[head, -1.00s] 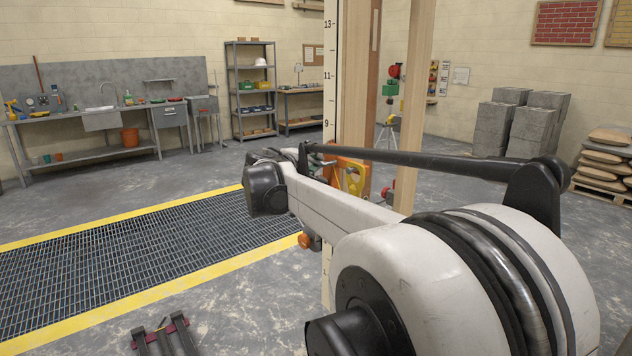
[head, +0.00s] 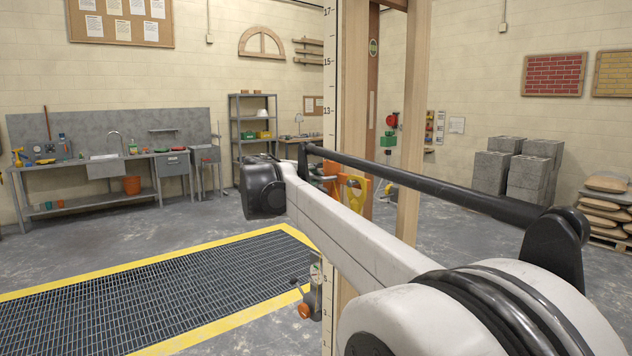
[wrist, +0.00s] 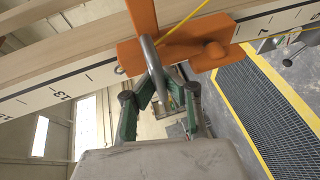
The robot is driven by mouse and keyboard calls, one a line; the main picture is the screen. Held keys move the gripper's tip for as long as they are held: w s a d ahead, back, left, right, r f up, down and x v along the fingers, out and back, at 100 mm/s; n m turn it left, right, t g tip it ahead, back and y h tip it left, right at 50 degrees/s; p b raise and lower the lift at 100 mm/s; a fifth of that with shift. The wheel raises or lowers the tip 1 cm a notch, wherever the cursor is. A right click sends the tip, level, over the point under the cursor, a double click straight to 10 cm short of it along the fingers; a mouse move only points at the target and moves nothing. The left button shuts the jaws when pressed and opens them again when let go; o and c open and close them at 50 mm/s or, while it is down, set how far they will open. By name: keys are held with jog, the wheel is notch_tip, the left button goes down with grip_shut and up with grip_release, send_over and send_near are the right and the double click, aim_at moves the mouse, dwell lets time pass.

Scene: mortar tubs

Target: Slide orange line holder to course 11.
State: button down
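The green fingers of my gripper (wrist: 162,90) close in around that handle; the exact contact is partly hidden. In the head view the orange holder (head: 326,169) shows beside the upright rod (head: 329,60), a little below the 13 mark, near the height of 11. My arm covers the marks there and hides most of the gripper. A yellow string runs from the holder in the wrist view.
A wooden door frame (head: 410,110) stands just right of the rod. A yellow-edged floor grate (head: 200,290) lies at the left. A bench with a sink (head: 100,165), a shelf unit (head: 252,125) and grey block stacks (head: 518,165) stand farther back.

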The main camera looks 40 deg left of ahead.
jog(key=c, duration=1.8)
grip_release()
jog(key=shift+o, duration=0.2)
jog(key=v, duration=0.7)
jog(key=shift+s, duration=0.3)
